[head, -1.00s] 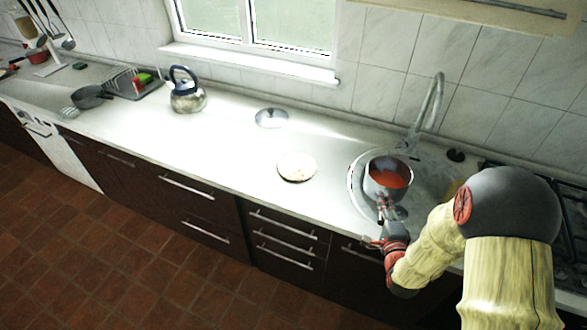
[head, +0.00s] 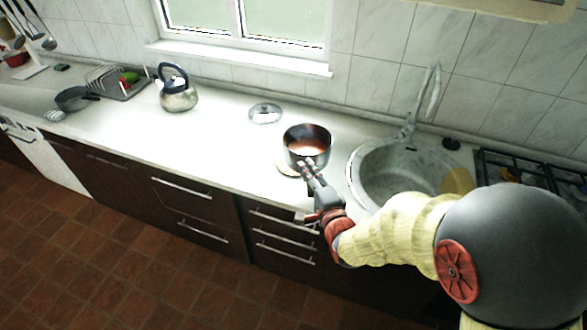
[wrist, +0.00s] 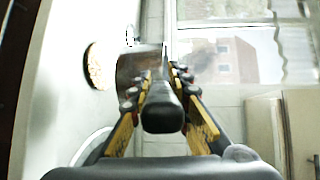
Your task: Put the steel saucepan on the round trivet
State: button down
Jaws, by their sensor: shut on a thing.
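The steel saucepan (head: 307,139), with orange-red contents, is upright over the counter left of the sink. It also shows in the wrist view (wrist: 137,65). My gripper (head: 309,172) is shut on its dark handle (wrist: 163,112), which lies between both fingers in the wrist view. The round trivet (head: 284,170) is mostly hidden behind the pan and my gripper in the head view; only its left edge shows. In the wrist view the trivet (wrist: 96,66) is apart from the pan, with a gap between them, so the pan is held above it.
A pot lid (head: 265,113) lies on the counter behind and left of the pan. The sink (head: 395,170) with its tap (head: 425,105) is to the right, then a stove (head: 520,165). A kettle (head: 177,92) stands further left.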

jog(key=b, duration=0.1)
send_over(296, 170)
jog(key=s, duration=0.2)
jog(key=f, duration=0.1)
jog(key=d+f, duration=0.1)
jog(key=f, duration=0.1)
jog(key=shift+s, duration=0.1)
jog(key=w+f, duration=0.1)
jog(key=w+a+f+b, duration=0.1)
jog(key=w+f, duration=0.2)
jog(key=f, duration=0.1)
jog(key=shift+w+a+b, duration=0.15)
jog(key=shift+a+b, duration=0.15)
jog(key=shift+w+a+f, duration=0.1)
jog(key=shift+w+f, duration=0.1)
jog(key=shift+f, duration=0.1)
notch_tip(296, 170, down, 3)
jog(key=shift+f+b, duration=0.1)
jog(key=shift+b, duration=0.45)
jog(key=c, duration=2.1)
grip_release()
jog(key=shift+f, duration=0.25)
jog(key=o, duration=0.4)
jog(key=shift+c, duration=0.2)
jog(key=shift+o, duration=0.4)
